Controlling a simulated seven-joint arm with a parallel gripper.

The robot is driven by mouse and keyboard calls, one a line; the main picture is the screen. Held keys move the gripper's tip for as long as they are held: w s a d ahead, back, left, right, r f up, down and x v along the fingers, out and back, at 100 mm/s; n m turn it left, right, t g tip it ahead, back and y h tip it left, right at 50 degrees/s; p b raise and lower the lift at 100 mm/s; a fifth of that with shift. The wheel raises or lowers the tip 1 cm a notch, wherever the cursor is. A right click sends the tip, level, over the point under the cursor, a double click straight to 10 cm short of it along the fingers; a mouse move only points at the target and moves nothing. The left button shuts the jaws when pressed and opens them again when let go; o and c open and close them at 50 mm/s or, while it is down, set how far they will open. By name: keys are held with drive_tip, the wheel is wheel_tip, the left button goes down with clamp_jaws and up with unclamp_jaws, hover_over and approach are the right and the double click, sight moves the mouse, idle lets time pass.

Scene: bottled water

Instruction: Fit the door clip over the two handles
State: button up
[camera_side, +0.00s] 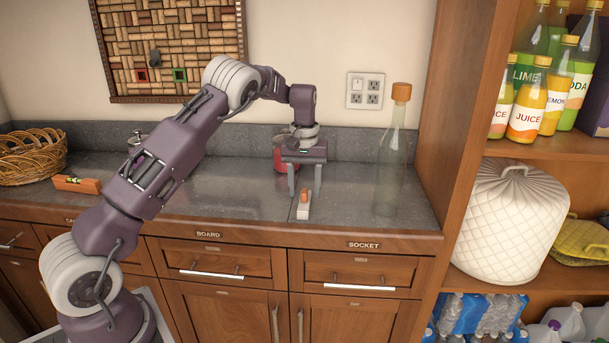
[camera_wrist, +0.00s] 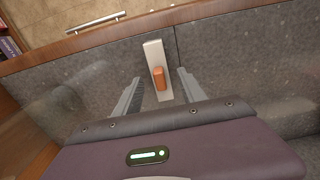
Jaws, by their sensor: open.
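A pale bar with an orange knob, which looks like the door clip (camera_side: 303,211), lies on the counter near its front edge. It also shows in the wrist view (camera_wrist: 153,52). My gripper (camera_side: 304,190) points down over it, open. In the wrist view my gripper's fingers (camera_wrist: 159,76) stand on either side of the orange knob, with gaps between. The two upright door handles, left (camera_side: 275,326) and right (camera_side: 300,326), are side by side on the cabinet doors below the counter. Their lower ends are cut off by the picture's edge.
A clear bottle with a cork (camera_side: 392,160) stands right of my gripper, and a red jar (camera_side: 281,153) stands close behind it. A level (camera_side: 77,184) and a basket (camera_side: 32,156) are at far left. Drawer handles (camera_side: 211,274) stick out below the counter edge.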

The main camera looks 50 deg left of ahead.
sight(305, 190)
wheel_tip(305, 190, up, 8)
drive_tip(key=shift+r, duration=0.25)
drive_tip(key=s+d+r+m+t, duration=0.3)
drive_tip(key=s+d+r, duration=0.7)
drive_tip(key=s+r, duration=0.3)
drive_tip(key=s+d+f+m+t, duration=0.1)
drive_tip(key=s+d+m, duration=0.1)
drive_tip(key=s, duration=0.5)
drive_tip(key=s+d+f+m, duration=0.2)
drive_tip(key=s+d, duration=0.2)
drive_tip(key=s, duration=0.3)
drive_tip(key=s+d+f+m+t, duration=0.1)
drive_tip(key=s+d+m, duration=0.1)
drive_tip(key=s, duration=0.6)
drive_tip(key=shift+d+f+t, duration=0.3)
drive_tip(key=shift+d, duration=0.4)
